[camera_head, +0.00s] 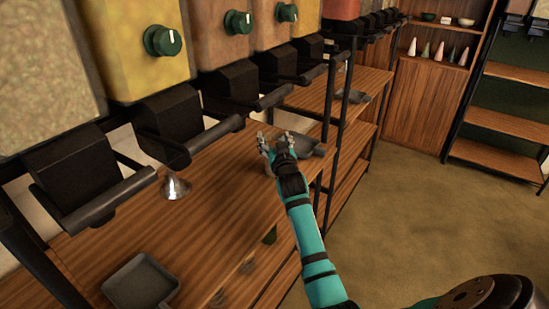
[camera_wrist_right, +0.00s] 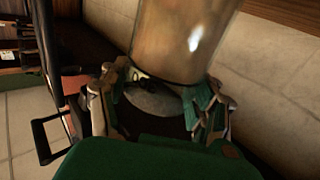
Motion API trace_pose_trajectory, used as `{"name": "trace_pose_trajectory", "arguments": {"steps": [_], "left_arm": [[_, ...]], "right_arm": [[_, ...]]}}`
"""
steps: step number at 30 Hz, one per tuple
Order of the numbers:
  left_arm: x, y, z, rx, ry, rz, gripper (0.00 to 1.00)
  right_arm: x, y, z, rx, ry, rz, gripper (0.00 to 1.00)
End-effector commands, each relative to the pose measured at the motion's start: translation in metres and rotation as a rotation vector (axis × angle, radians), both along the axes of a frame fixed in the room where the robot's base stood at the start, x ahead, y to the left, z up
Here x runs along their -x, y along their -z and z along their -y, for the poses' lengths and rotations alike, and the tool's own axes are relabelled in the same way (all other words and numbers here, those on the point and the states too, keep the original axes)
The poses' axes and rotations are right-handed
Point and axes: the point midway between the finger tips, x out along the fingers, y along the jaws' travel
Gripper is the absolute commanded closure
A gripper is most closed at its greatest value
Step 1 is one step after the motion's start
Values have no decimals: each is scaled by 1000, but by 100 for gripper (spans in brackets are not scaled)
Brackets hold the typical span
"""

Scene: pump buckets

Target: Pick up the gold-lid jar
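My right gripper (camera_head: 274,142) reaches over the wooden counter, beside a grey scoop-like tray (camera_head: 308,147). In the right wrist view its two fingers (camera_wrist_right: 160,105) are spread apart. A shiny, brownish, see-through cylinder (camera_wrist_right: 185,40) rises just past the fingertips; it may be a jar, but its top is cut off and no gold lid shows. A grey round disc (camera_wrist_right: 153,103) shows between the fingers below it. I cannot tell whether the fingers touch the cylinder. No gold-lid jar can be made out in the head view. My left gripper is not in view.
Black dispenser spouts (camera_head: 185,125) overhang the counter (camera_head: 225,170) along the wall. A shiny metal funnel-shaped piece (camera_head: 174,187) sits under one. A grey tray (camera_head: 140,284) lies at the near left. Black shelf posts (camera_head: 329,95) stand beyond my arm. Open floor (camera_head: 420,210) lies right.

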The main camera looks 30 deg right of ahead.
Motion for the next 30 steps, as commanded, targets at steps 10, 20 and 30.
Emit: {"name": "trace_pose_trajectory", "arguments": {"steps": [10, 20, 30], "left_arm": [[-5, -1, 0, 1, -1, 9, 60], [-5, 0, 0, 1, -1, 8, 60], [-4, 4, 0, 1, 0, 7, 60]], "right_arm": [[0, 0, 0, 0, 0, -1, 88], [0, -3, 0, 1, 0, 4, 96], [0, -36, 0, 4, -1, 9, 96]]}}
